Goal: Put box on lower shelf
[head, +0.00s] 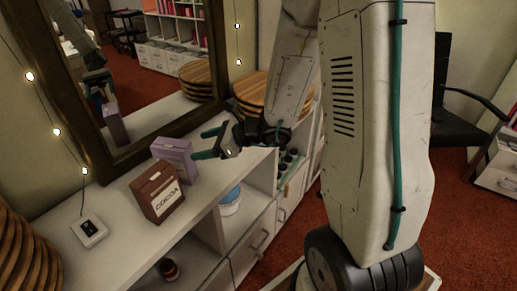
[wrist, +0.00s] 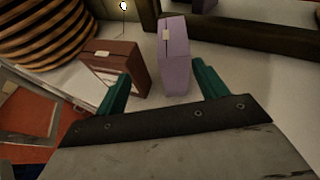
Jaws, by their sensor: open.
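A brown box (head: 156,190) labelled COCOA stands upright on the white cabinet top (head: 125,228). A lilac box (head: 174,158) stands upright just behind it, against the mirror side. My gripper (head: 204,144) is open and empty, just right of the lilac box in the head view. In the wrist view my gripper (wrist: 160,85) has its teal fingers apart, with the lilac box (wrist: 173,58) ahead between them and the brown box (wrist: 112,66) ahead of the left finger. The open lower shelf (head: 205,246) is below the top. Which box the task means cannot be told.
A large framed mirror (head: 150,68) stands behind the boxes. A white switch box (head: 90,230) and striped wooden stands (head: 25,255) are at the left. A blue-lidded tub (head: 230,200) and a dark jar (head: 169,269) sit on lower shelves. More striped boards (head: 255,93) stand right of the mirror.

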